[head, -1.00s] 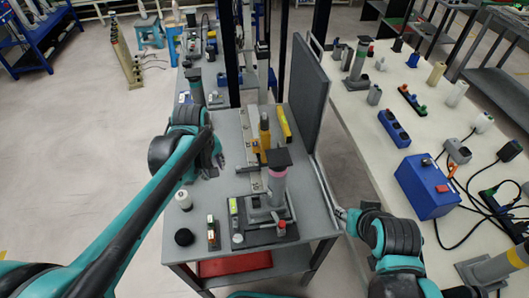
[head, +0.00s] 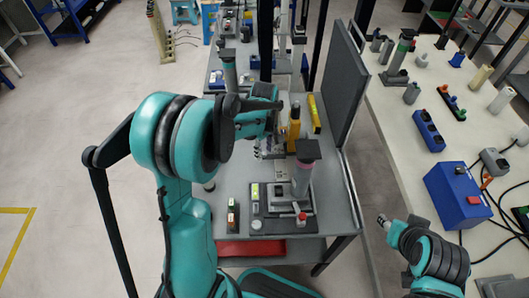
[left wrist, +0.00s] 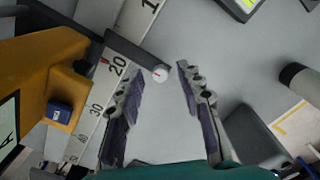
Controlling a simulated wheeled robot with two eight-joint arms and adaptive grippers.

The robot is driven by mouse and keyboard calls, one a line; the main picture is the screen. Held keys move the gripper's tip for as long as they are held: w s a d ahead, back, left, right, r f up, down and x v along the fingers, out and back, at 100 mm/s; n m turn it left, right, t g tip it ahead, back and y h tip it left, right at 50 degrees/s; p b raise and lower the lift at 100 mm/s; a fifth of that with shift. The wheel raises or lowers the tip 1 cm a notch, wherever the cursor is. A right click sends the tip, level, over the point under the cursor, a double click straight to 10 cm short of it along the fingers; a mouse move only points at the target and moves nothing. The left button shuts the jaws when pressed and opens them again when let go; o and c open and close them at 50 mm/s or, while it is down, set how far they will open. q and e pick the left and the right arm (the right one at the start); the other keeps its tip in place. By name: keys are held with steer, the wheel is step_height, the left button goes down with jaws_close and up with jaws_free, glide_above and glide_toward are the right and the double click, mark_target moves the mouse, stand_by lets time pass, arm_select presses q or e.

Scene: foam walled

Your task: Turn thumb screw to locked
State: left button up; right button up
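The thumb screw is probably the small round white knob with a red line (left wrist: 160,73), at the end of a dark bar (left wrist: 135,55) beside a numbered scale (left wrist: 112,75). I cannot make it out in the head view. The yellow carriage (left wrist: 40,70) with a blue button stands left of the scale; it also shows in the head view (head: 293,130). My left gripper (left wrist: 155,78) is open and empty, its fingertips on either side of the knob in the picture; contact cannot be told. It shows near the carriage in the head view (head: 268,150). My right gripper (head: 383,220) is right of the table, its fingers too small to judge.
A grey fixture with a pink-banded post (head: 303,175) stands near the table's front. A tall dark panel (head: 335,85) lines the table's right side. A yellow level-like bar (head: 314,113) lies behind the carriage. A blue box (head: 458,195) sits on the white bench.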

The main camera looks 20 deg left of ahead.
arm_select(q)
steer(key=shift+f, duration=0.2)
jaws_close()
